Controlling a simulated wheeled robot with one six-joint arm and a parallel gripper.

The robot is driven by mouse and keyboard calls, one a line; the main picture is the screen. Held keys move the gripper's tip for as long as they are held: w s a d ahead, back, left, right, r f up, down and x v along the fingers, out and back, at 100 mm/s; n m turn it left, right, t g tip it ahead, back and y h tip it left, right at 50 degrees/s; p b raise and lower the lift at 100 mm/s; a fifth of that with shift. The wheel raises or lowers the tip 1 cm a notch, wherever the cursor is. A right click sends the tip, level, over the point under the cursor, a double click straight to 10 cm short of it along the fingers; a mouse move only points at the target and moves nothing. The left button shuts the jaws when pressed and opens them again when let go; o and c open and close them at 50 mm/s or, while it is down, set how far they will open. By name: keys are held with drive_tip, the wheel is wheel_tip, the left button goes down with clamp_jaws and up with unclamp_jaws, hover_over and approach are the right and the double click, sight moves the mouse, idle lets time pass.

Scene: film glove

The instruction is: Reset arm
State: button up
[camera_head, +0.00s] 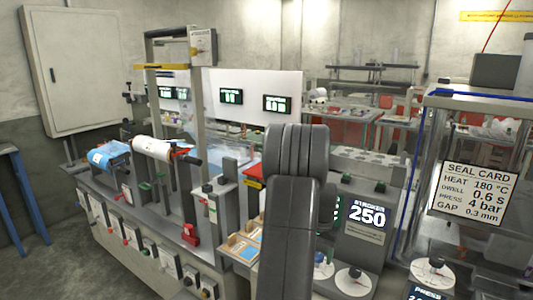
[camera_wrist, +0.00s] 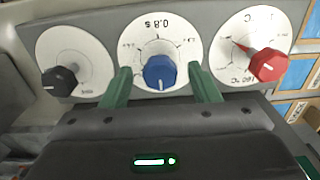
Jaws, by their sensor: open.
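My gripper (camera_wrist: 160,76) shows in the wrist view with its two green fingers apart. The blue knob (camera_wrist: 161,72) appears in the gap between them; whether the fingers touch it I cannot tell. Its white dial is marked 0.8 s, upside down in this view. A red knob (camera_wrist: 268,66) on a dial marked in °C is to the right, and a black knob (camera_wrist: 59,80) on another dial is to the left. In the head view my dark arm stands in the middle and hides the gripper.
A seal card (camera_head: 474,194) on the right reads heat 180 °C, dwell 0.6 s, press 4 bar, gap 0.3 mm. A sign (camera_head: 366,216) reads 250. Blue (camera_head: 108,155) and white (camera_head: 160,148) film rolls sit on the left bench. Wooden trays (camera_head: 243,248) lie left of my arm.

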drive_tip(key=m+p, duration=0.1)
drive_tip(key=m, duration=0.3)
drive_tip(key=shift+m, duration=0.4)
drive_tip(key=shift+m+p, duration=0.5)
drive_tip(key=shift+m, duration=1.4)
drive_tip(key=shift+r, duration=0.15)
